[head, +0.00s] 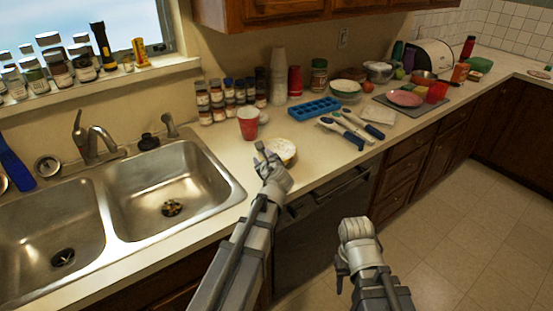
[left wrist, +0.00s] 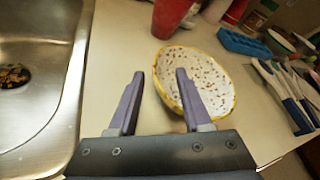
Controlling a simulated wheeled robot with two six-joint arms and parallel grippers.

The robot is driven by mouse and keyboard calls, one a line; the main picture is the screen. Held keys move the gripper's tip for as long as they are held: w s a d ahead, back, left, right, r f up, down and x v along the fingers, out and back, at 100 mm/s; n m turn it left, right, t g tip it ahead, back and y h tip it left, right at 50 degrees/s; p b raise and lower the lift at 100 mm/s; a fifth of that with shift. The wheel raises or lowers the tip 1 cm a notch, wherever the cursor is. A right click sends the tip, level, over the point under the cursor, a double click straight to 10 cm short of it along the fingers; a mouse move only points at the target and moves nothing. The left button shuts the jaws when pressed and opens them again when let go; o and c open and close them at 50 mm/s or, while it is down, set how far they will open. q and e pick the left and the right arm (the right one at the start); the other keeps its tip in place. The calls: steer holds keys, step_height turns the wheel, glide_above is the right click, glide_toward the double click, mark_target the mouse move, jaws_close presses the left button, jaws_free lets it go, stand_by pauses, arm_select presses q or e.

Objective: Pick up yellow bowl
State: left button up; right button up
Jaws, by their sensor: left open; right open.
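The yellow bowl (head: 283,149) stands on the counter right of the sink, partly hidden behind my left gripper in the head view. In the left wrist view the bowl (left wrist: 208,72) is white inside with dark reddish specks and has a yellow rim. My left gripper (head: 264,150) is open at the bowl's near left side. In the left wrist view its two fingers (left wrist: 158,92) point toward the bowl, with the right finger overlapping the bowl's left part and the left finger over bare counter. I cannot tell whether they touch it. My right gripper (head: 343,272) is over the floor, away from the counter.
A red cup (head: 248,123) stands just behind the bowl. The double sink (head: 172,195) lies to the left. A blue ice tray (head: 313,108) and blue-handled utensils (head: 342,132) lie to the right. Several spice jars (head: 218,98) stand along the wall.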

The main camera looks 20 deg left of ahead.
mark_target(260, 154)
arm_select(q)
steer(key=b+x, duration=0.1)
steer(key=x, duration=0.1)
steer(key=b+x, duration=0.1)
steer(key=x, duration=0.1)
steer(key=shift+f, duration=0.35)
steer(key=shift+w+a+f, duration=0.1)
steer(key=shift+w+a, duration=0.25)
steer(key=shift+c, duration=0.2)
jaws_close()
stand_by(0.6)
